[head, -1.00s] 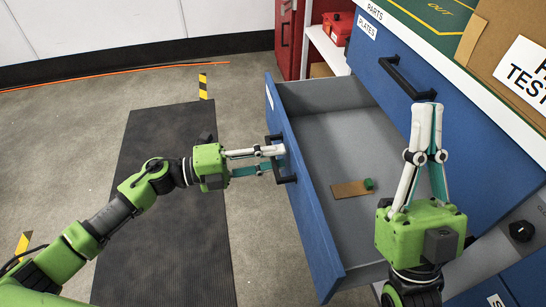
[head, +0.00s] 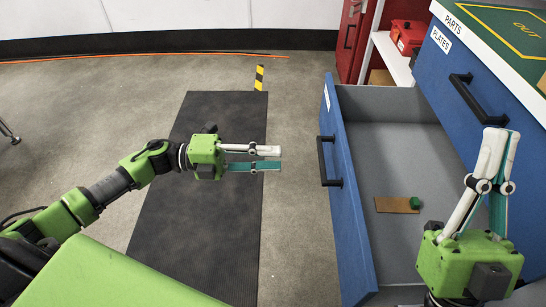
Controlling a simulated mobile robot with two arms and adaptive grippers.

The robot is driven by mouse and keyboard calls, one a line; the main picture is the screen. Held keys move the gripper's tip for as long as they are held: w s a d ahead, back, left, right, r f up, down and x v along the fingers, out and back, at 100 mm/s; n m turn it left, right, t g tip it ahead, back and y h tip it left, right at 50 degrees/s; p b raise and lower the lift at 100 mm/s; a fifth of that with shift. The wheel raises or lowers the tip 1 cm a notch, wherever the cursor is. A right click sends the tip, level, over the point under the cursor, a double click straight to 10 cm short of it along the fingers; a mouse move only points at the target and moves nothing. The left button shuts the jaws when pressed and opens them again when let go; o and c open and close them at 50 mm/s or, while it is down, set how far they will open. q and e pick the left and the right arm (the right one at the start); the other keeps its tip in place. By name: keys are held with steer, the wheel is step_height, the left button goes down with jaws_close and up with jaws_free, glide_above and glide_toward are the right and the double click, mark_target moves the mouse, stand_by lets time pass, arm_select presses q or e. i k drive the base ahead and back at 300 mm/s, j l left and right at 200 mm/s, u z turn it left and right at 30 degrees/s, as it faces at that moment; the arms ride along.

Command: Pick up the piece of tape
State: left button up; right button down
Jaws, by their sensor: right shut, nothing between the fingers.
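A short strip of yellow-and-black striped tape (head: 259,78) lies at the far end of the dark floor mat in the head view. My right gripper (head: 502,133) is shut and empty, fingers pointing up, in front of the blue cabinet on the right.
A blue drawer (head: 353,190) stands pulled out. A brown plate (head: 392,205) with a green knob (head: 415,203) lies in it. The ribbed mat (head: 215,240) and the grey floor (head: 295,110) left of the drawer are clear. A red box (head: 408,36) sits on a white shelf.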

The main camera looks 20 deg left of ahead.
mark_target(387, 205)
steer(key=k, duration=1)
